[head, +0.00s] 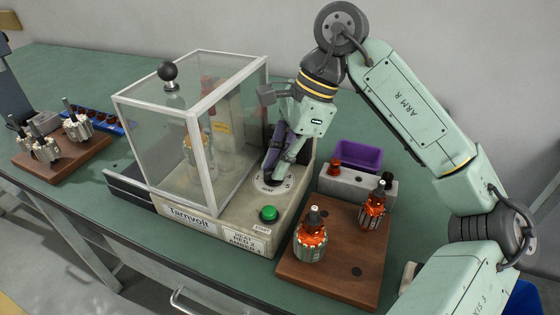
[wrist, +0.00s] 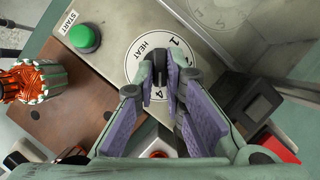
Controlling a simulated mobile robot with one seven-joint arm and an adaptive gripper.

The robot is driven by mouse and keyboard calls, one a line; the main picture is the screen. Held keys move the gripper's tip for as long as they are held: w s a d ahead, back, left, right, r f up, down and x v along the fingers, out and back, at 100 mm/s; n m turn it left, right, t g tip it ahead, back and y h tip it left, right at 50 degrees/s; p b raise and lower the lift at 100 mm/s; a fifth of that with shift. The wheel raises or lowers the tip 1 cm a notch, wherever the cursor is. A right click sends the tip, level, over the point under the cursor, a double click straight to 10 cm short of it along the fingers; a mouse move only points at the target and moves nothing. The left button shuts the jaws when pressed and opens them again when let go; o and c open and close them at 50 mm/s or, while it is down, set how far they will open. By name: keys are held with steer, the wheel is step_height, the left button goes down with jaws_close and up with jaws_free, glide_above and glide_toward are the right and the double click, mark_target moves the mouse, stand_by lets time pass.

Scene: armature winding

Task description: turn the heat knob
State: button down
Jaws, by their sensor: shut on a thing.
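The heat knob is a black knob (wrist: 160,62) on a round white dial (wrist: 137,68) marked HEAT with numerals, in the wrist view. In the head view the dial (head: 262,189) lies on the top right of the beige Tarnvolt machine (head: 229,222). My gripper (wrist: 163,82) points down at the dial, with its purple-padded fingers shut on the knob, one on each side. In the head view my gripper (head: 272,172) covers the knob. The numerals 1 and 4 show on the dial; part of the scale is hidden by the fingers.
A clear-walled guard (head: 197,115) with a black ball handle stands just left of the dial. A green START button (head: 268,214) is in front of it. A wooden board (head: 341,262) with copper-wound armatures stands right, a purple bin (head: 357,156) behind it. Another board (head: 62,158) is far left.

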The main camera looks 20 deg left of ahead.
steer(key=c, duration=1.7)
jaws_free()
steer(key=shift+o, duration=0.2)
steer(key=v, duration=1.2)
steer(key=shift+s+f, duration=0.1)
